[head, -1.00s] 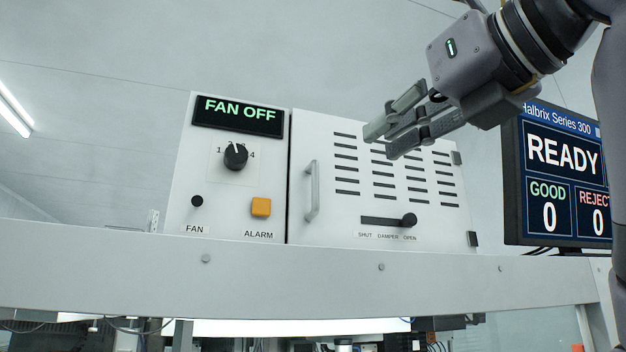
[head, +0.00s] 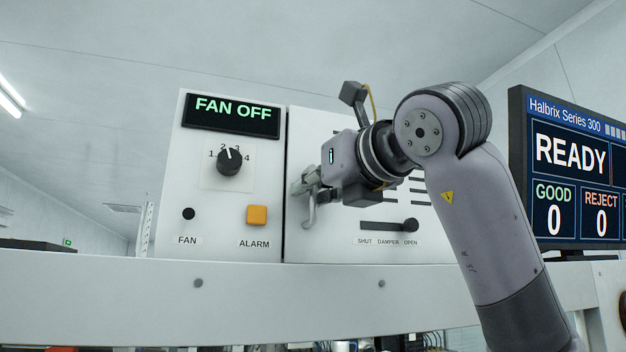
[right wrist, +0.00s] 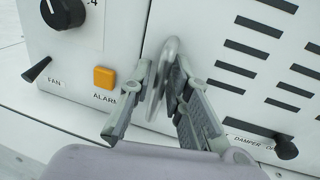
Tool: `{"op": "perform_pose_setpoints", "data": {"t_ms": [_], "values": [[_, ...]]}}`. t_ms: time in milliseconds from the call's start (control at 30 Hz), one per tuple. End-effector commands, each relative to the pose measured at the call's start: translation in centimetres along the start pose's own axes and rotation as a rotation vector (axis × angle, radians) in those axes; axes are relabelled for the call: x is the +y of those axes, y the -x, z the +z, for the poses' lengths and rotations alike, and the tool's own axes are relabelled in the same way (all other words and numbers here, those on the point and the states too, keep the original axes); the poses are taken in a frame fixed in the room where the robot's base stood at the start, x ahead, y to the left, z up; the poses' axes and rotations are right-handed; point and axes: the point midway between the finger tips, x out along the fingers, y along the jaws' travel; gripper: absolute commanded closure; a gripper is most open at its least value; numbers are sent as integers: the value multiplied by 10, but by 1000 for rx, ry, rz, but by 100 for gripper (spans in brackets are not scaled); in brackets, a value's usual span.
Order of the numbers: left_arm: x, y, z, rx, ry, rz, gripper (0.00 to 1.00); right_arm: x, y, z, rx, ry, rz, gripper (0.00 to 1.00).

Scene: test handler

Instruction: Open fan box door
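The fan box door (head: 300,142) is the white vented panel right of the seam, and it looks closed. Its upright bar handle (right wrist: 171,48) shows between my right fingers in the right wrist view; in the head view my right gripper (head: 308,190) largely covers it. My left gripper is not in view.
A damper slider (head: 410,225) sits low on the door. A READY monitor (head: 572,165) stands at right.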

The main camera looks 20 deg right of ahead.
Motion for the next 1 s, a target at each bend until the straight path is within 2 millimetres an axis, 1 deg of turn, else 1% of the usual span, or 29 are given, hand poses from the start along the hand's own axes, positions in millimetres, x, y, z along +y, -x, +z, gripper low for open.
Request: {"op": "perform_pose_setpoints", "data": {"t_ms": [233, 500, 1000], "values": [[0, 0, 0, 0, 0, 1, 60, 0, -1, 0, 0, 0, 0, 82], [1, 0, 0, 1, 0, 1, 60, 0, 0, 0, 0, 0, 0, 100], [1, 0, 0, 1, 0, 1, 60, 0, 0, 0, 0, 0, 0, 100]]}}
